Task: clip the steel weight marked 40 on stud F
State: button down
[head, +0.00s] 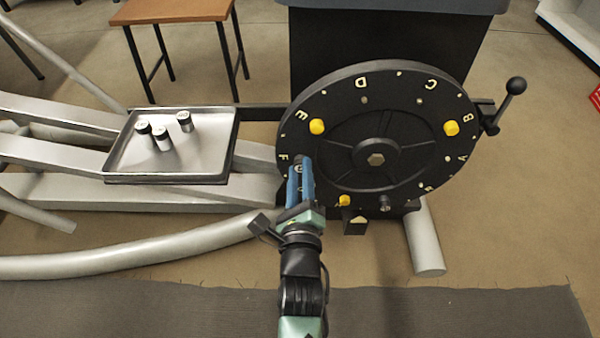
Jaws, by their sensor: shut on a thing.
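The black wheel (335,100) stands upright, with letters around its rim. The letter F (283,157) is at the wheel's left. My gripper (300,165) reaches up to the wheel just right of the F, with its blue fingers shut on a small round dark-and-grey piece (299,169), apparently the steel weight. Its marking is too small to read. Stud F is hidden behind my fingers, so I cannot tell whether the piece touches it. Yellow pieces sit on the wheel near E (317,126), near B (452,128) and at the bottom (345,201).
A black-knobbed lever (515,87) sticks out at the wheel's right. Pale beams and tubes (130,262) lie left and below. A wooden table (170,10) stands behind.

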jog(key=shift+w, duration=0.2)
jog(key=c, duration=0.5)
grip_release()
jog(key=shift+c, duration=0.2)
jog(key=shift+s, duration=0.15)
jog(key=s+p, duration=0.3)
jog(key=s, duration=0.9)
jog(key=shift+s+p, duration=0.35)
jog(key=shift+p, duration=0.05)
